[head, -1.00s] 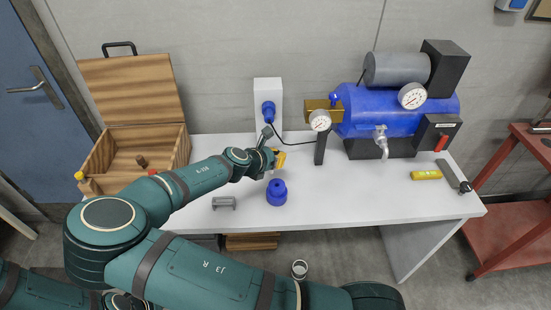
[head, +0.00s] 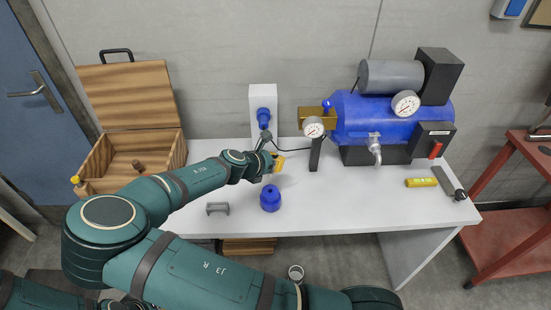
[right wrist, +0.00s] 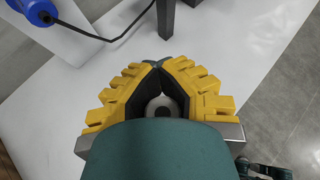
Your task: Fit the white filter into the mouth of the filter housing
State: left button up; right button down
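My right gripper (head: 277,163) is over the white table, just beyond a blue stepped cylinder (head: 270,199) that stands upright. In the right wrist view its yellow fingers (right wrist: 160,66) lean together at the tips. A pale round end (right wrist: 165,105), apparently the white filter, shows between the dark finger pads; my green wrist link hides its lower part. A blue fitting (head: 264,119) is on the white upright panel (head: 262,95) behind the gripper; a blue part also shows in the wrist view (right wrist: 38,10). I cannot tell which blue part is the filter housing. My left gripper is out of view.
The blue compressor tank (head: 390,120) with gauges stands at the back right. A dark post (head: 315,154) and a black cable are close to the gripper. An open wooden box (head: 120,188) is at left, a grey bracket (head: 218,208) in front.

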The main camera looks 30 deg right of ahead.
jog(key=shift+f+b, duration=1.25)
jog(key=shift+f, duration=1.55)
jog(key=shift+f, duration=0.35)
jog(key=shift+f, duration=0.3)
jog(key=shift+f, duration=1.45)
dwell(1.0)
dwell(0.4)
jog(key=c, duration=1.1)
grip_release()
jog(key=shift+o, duration=0.2)
